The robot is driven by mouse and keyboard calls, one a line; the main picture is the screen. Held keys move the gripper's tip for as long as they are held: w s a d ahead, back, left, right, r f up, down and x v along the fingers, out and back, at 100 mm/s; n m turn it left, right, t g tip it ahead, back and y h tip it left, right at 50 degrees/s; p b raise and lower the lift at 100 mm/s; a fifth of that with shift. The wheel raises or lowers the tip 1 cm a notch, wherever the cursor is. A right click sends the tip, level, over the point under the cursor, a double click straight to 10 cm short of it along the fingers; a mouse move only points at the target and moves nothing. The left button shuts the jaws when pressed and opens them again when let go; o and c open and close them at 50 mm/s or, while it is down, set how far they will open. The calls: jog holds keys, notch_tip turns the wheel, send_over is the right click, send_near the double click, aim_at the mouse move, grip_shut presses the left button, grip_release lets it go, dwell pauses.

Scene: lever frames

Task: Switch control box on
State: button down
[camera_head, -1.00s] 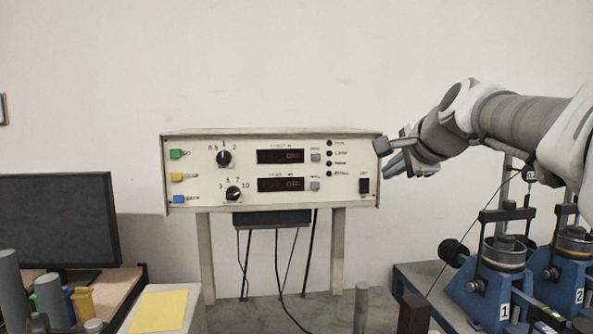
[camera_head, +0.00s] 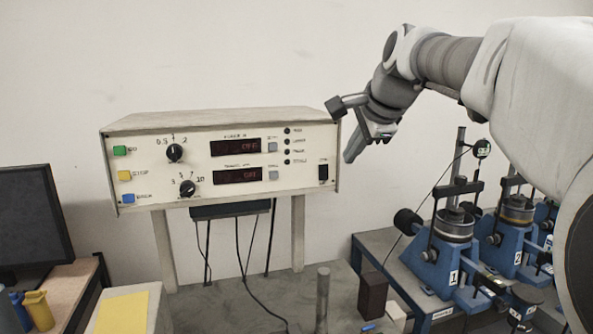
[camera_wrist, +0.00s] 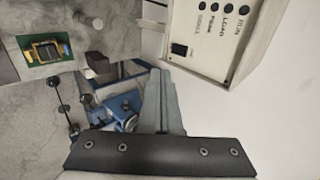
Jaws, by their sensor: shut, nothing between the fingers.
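The control box (camera_head: 226,182) is a cream panel on two legs against the wall, left of centre in the head view. Its right end shows in the wrist view (camera_wrist: 217,35). The black power switch (camera_head: 323,173) sits at the panel's lower right; it also shows in the wrist view (camera_wrist: 180,50). My gripper (camera_head: 352,158) is to the right of the box, pointing down, shut and empty, apart from the switch. Its closed fingers also show in the wrist view (camera_wrist: 159,85).
Blue lever devices (camera_head: 445,250) stand on a bench at the right, below my arm. A grey post (camera_head: 322,298) rises in front of the box. The wall above the box is clear.

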send_near(324, 179)
notch_tip(324, 179, down, 4)
jog(key=shift+w+a+f+p, duration=0.15)
jog(key=shift+w+p, duration=0.2)
jog(key=shift+w, duration=0.6)
jog(key=shift+w+a+f+p, duration=0.2)
jog(key=shift+w+p, duration=0.15)
jog(key=shift+w, duration=0.65)
jog(key=shift+w+p, duration=0.2)
jog(key=shift+p, duration=0.1)
jog(key=shift+r, duration=0.1)
